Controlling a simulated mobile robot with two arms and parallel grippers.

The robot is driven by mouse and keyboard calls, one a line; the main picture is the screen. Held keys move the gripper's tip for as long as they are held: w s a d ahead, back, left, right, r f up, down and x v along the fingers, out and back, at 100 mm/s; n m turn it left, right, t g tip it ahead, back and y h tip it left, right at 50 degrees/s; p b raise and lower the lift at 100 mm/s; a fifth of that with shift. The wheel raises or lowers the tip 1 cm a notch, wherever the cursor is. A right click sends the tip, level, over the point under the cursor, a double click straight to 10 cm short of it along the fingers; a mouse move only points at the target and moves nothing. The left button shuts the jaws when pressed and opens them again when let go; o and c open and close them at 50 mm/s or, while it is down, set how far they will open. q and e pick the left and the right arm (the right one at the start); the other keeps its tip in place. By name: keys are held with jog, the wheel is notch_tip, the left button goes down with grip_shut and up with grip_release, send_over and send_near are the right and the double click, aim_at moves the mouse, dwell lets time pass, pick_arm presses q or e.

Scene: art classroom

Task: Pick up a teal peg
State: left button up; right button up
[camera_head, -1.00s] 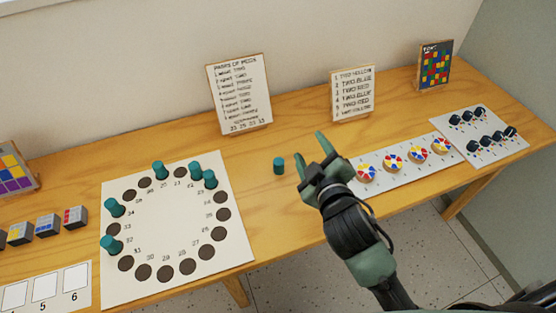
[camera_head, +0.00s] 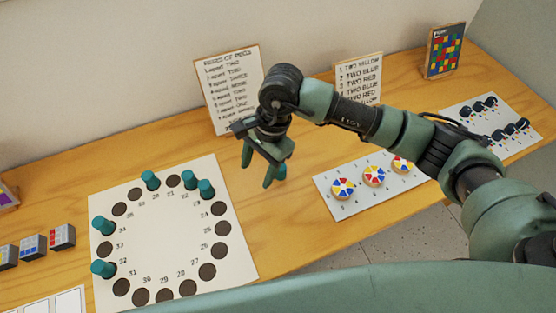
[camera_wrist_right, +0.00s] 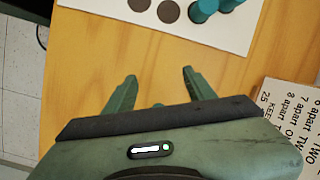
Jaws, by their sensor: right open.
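My right gripper (camera_head: 258,172) is open and points down over the wooden table, right of the white sheet with dark round spots (camera_head: 165,235). In the right wrist view its two fingers (camera_wrist_right: 159,78) are spread, and a small green-teal shape (camera_wrist_right: 157,105) shows between them near the palm. It looks like the loose teal peg, mostly hidden. In the head view a teal bit (camera_head: 281,171) beside the fingers may be this peg; I cannot tell for sure. Several other teal pegs (camera_head: 205,189) stand on the sheet, and two show in the right wrist view (camera_wrist_right: 203,9). My left gripper is not in view.
A white card with coloured discs (camera_head: 343,188) lies right of my gripper. A standing text sign (camera_head: 225,90) is close behind it and a second one (camera_head: 360,75) stands further right. Small grey blocks (camera_head: 62,236) sit at the left. Bare table lies around the gripper.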

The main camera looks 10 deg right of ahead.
jog(key=w+d+h, duration=0.1)
jog(key=d, duration=0.1)
jog(key=w+d+h, duration=0.1)
jog(key=w+d, duration=0.1)
jog(key=d, duration=0.1)
jog(key=shift+d+t+h, duration=0.35)
jog(key=shift+t+h, duration=0.05)
jog(key=shift+w+d+f, duration=0.15)
jog(key=shift+d, duration=0.2)
notch_tip(320, 180, down, 6)
jog(key=p, duration=0.2)
jog(key=shift+a+f+p, duration=0.15)
jog(key=shift+p, duration=0.15)
jog(key=shift+f, duration=0.45)
grip_shut()
